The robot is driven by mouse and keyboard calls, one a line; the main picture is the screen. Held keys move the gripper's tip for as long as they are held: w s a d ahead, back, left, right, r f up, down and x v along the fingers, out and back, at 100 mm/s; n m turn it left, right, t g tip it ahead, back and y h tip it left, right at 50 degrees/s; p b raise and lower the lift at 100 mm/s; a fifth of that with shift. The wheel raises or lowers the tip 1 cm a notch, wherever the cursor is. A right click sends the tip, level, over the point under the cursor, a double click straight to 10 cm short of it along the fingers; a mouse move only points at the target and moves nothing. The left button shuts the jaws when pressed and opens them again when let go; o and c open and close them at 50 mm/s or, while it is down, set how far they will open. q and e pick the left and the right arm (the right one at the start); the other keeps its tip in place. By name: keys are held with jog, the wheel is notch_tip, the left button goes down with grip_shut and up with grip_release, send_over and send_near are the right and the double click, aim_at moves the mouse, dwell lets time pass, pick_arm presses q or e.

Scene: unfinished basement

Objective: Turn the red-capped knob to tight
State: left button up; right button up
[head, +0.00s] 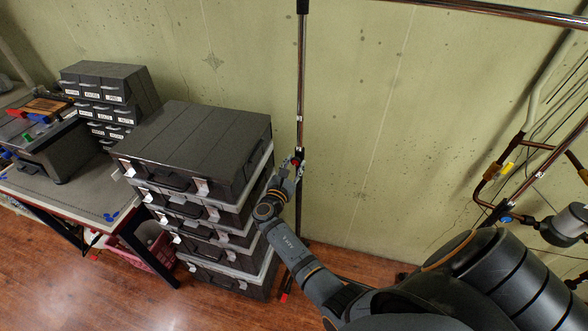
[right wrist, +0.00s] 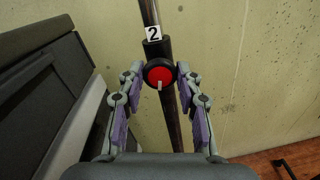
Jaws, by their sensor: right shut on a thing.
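The red-capped knob (right wrist: 159,74) has a black rim and sits on a dark clamp on a vertical metal pole (head: 301,80). A short white mark on its face points straight down in the right wrist view. The knob also shows small in the head view (head: 295,161). My right gripper (right wrist: 160,70) has its fingertips on the left and right sides of the knob and is shut on it. My left gripper is not in view.
A stack of dark cases (head: 200,150) stands close to the left of the pole. A workbench (head: 75,200) with drawer units is farther left. A plain wall (head: 380,120) is behind.

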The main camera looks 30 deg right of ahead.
jog(key=m+b, duration=1.2)
jog(key=b, duration=0.1)
jog(key=shift+f, duration=0.4)
pick_arm(q)
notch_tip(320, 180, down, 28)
jog(key=b, duration=1.4)
pick_arm(e)
jog(key=m, duration=1.1)
jog(key=shift+m, duration=0.4)
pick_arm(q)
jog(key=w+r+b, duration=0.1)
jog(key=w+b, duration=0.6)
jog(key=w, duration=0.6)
pick_arm(e)
jog(key=m, duration=0.6)
jog(key=shift+r, duration=0.15)
jog(key=m+b, duration=0.2)
jog(key=m, duration=0.1)
jog(key=shift+r+m+b, duration=0.15)
jog(key=shift+m+b, duration=0.15)
jog(key=shift+b, duration=0.1)
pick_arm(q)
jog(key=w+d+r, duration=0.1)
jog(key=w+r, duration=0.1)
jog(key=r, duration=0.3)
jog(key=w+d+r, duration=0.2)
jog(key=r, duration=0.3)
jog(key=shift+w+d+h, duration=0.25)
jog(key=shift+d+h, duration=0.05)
